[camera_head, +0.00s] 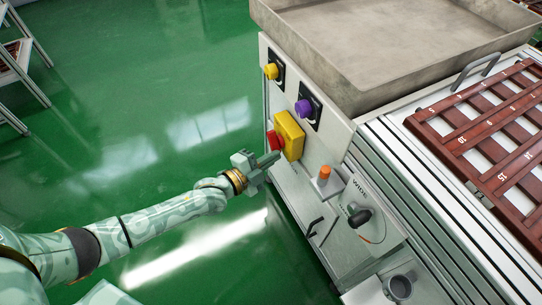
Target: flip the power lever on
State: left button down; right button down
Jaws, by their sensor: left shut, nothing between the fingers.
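My left gripper (268,161) is shut and empty, just below and left of a red button (275,141) on a yellow box (291,134) on the machine's side panel. I cannot tell whether it touches the button. The panel also carries a yellow knob (271,71) and a purple knob (304,109) on black plates. I cannot tell for certain which control is the power lever. An orange-topped piece (324,172) and a black handle-like part (360,216) sit lower right. My right gripper is not in view.
A large grey metal tray (385,95) tops the machine. A brown slatted rack (460,142) lies on the conveyor at right. Green floor (140,100) left of the machine is clear; shelving stands at far left.

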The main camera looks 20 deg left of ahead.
pick_arm(q)
jog(key=shift+f+m, duration=0.25)
jog(key=shift+m, duration=0.25)
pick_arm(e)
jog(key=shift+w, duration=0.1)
pick_arm(q)
jog(key=shift+a+f+m+t, duration=0.1)
jog(key=shift+f+m+t, duration=0.15)
jog(key=shift+m, duration=0.25)
jog(key=m, duration=0.1)
jog(key=f+m+b, duration=0.1)
jog(key=shift+w+a+m+t, duration=0.15)
jog(key=shift+m+t, duration=0.2)
jog(key=shift+m, duration=0.35)
jog(key=shift+w+a+f+b, duration=0.35)
jog(key=shift+w+a+b, duration=0.05)
jog(key=shift+a, duration=0.1)
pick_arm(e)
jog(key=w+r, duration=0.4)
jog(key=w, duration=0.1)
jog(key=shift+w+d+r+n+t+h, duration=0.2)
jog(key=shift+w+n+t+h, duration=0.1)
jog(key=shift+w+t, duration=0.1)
